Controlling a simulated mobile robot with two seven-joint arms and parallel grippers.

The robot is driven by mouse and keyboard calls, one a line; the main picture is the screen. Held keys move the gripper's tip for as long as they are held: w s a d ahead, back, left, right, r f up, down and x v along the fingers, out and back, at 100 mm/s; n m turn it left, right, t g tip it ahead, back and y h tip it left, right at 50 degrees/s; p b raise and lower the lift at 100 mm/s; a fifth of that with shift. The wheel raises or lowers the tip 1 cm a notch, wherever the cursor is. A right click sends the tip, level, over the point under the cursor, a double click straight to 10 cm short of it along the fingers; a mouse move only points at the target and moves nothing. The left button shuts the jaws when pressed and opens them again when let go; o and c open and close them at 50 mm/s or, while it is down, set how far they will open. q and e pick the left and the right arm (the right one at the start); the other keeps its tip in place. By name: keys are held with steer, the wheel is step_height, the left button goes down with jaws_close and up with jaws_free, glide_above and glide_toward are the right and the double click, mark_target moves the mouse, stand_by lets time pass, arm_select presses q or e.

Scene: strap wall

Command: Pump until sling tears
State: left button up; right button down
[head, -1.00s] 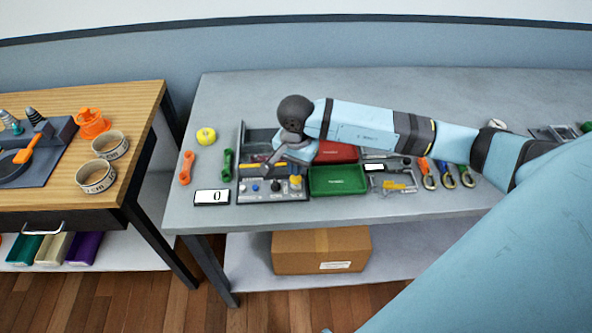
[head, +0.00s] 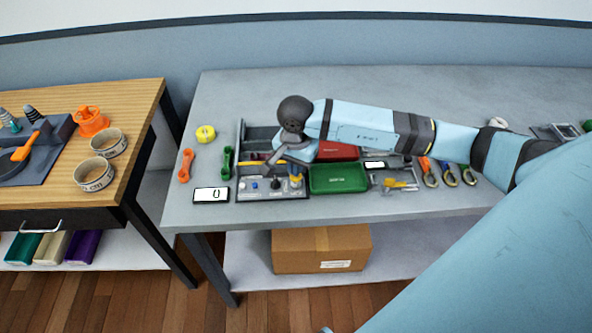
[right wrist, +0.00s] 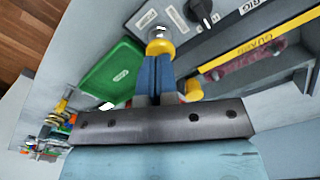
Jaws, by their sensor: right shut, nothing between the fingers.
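The test rig (head: 240,170) is a grey tray with a control panel along its front edge. The panel carries a blue button (head: 254,186), a black knob (head: 275,184) and a yellow-and-silver plunger (head: 296,184), also seen in the right wrist view (right wrist: 160,47). My right gripper (right wrist: 158,58) is shut and empty, with its blue fingertips right at the plunger; I cannot tell whether they touch it. A yellow-edged guard (right wrist: 250,48) crosses the rig, with a reddish strap (right wrist: 240,63) partly visible behind it. The white display (head: 211,195) reads 0. My left gripper is out of view.
A green tray (head: 338,179) and a red tray (head: 338,151) lie right of the rig, with several carabiners (head: 449,176) beyond. Orange (head: 186,166) and green (head: 227,163) links and a yellow roll (head: 206,134) lie left.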

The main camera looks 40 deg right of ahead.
steer(key=shift+f+b, duration=1.2)
steer(key=shift+f, duration=0.25)
steer(key=shift+r, duration=0.2)
steer(key=shift+r+p, duration=0.7)
steer(key=shift+r, duration=0.5)
stand_by(0.3)
